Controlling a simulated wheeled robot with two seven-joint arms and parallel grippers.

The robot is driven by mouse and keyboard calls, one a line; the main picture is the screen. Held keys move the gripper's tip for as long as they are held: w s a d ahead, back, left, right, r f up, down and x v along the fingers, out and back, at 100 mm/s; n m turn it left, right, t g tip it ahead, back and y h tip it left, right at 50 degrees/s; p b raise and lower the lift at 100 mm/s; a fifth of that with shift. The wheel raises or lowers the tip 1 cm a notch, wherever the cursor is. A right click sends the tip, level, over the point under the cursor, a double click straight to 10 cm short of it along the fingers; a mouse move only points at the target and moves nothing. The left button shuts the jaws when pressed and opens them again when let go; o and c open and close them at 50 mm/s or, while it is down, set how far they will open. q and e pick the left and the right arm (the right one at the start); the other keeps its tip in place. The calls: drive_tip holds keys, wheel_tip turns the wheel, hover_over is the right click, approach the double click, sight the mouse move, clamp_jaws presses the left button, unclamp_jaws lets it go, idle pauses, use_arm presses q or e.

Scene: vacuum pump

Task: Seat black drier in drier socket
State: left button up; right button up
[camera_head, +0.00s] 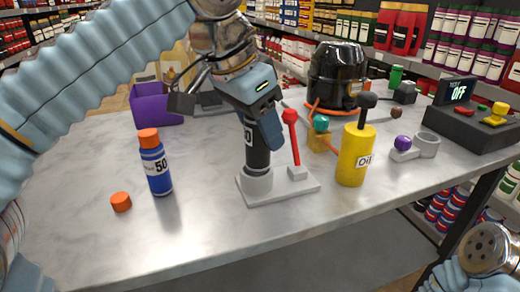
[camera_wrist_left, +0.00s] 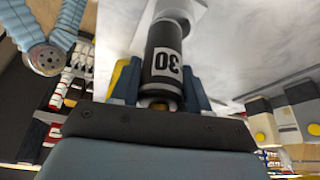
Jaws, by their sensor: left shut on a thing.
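The black drier (camera_head: 258,155) is an upright black cylinder with a white label, in the middle of the head view. My left gripper (camera_head: 259,122) is shut on its upper part from above. In the left wrist view the drier (camera_wrist_left: 163,75) shows a "30" label between the blue fingers (camera_wrist_left: 160,95). The drier's lower end meets the white ring of the drier socket (camera_head: 257,182); I cannot tell how deep it sits. The socket's pale base also carries an upright red lever (camera_head: 292,138). My right gripper is out of view.
A blue bottle (camera_head: 156,170) with orange cap and a loose orange cap (camera_head: 121,202) stand left. A yellow oil can (camera_head: 354,158) stands right of the socket. A black pump (camera_head: 338,75), a purple bin (camera_head: 152,108) and a switch box (camera_head: 478,125) stand farther back.

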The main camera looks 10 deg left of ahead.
sight(260, 149)
use_arm(q)
drive_tip(key=f, duration=0.3)
drive_tip(key=w+f+b, duration=0.1)
drive_tip(key=shift+w+a+f, duration=0.1)
drive_tip(key=shift+a+f, duration=0.15)
drive_tip(key=shift+f, duration=0.05)
drive_tip(key=shift+f, duration=0.15)
drive_tip(key=o, duration=1.3)
